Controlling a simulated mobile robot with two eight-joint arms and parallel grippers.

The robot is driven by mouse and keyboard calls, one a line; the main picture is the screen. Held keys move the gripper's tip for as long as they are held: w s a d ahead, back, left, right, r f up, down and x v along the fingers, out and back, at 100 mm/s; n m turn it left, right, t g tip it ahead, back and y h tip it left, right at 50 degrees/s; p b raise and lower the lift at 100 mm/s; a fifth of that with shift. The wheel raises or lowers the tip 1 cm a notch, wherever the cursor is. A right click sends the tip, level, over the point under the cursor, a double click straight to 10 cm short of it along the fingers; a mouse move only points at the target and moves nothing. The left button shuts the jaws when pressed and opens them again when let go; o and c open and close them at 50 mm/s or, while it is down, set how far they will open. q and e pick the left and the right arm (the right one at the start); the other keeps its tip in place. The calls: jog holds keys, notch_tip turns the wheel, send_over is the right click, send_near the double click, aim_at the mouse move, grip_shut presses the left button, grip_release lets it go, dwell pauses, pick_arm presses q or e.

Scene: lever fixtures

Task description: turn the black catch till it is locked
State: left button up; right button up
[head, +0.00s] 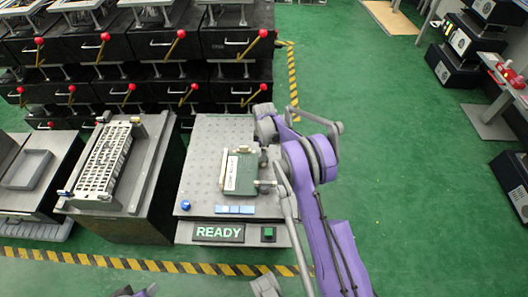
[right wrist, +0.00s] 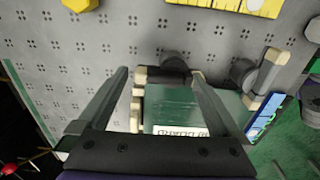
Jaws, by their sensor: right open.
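In the right wrist view, a dark catch (right wrist: 245,75) with a beige-tipped arm stands on the grey perforated plate (right wrist: 60,60), right of my fingers. A second dark round fitting (right wrist: 170,70) with beige ends lies just beyond the fingertips. A green board (right wrist: 180,107) with a white label lies below both fittings. The board (head: 241,173) also shows in the head view, with a beige-tipped piece (head: 265,184) at its right edge. My right gripper (right wrist: 160,75) is open over the board, with nothing visibly held. In the head view my right arm partly hides the fittings.
A blue knob (head: 185,204) sits front left. A white rack (head: 105,160) stands left. Black units with red-knobbed levers (head: 180,34) stand behind.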

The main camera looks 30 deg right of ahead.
jog(key=c, duration=1.2)
jog(key=shift+c, duration=0.2)
jog(key=shift+m, duration=0.3)
jog(key=m, duration=0.1)
jog(key=m+b, duration=0.2)
jog(key=shift+s+d+f, duration=0.1)
jog(key=shift+s+d, duration=0.15)
jog(key=m, duration=0.1)
jog(key=m+b, duration=0.1)
jog(key=m, duration=0.3)
jog(key=shift+s+d+b, duration=0.2)
jog(key=shift+s+b, duration=0.1)
jog(key=m, duration=0.2)
jog(key=m+b, duration=0.1)
jog(key=m, duration=0.1)
jog(key=shift+s+m, duration=0.3)
jog(key=shift+s, duration=0.1)
jog(key=shift+s+a+m+b, duration=0.1)
jog(key=shift+s+m+b, duration=0.15)
jog(key=shift+m, duration=0.9)
jog(key=shift+s+m+b, duration=0.1)
jog(key=shift+m+b, duration=0.2)
jog(key=shift+m, duration=0.85)
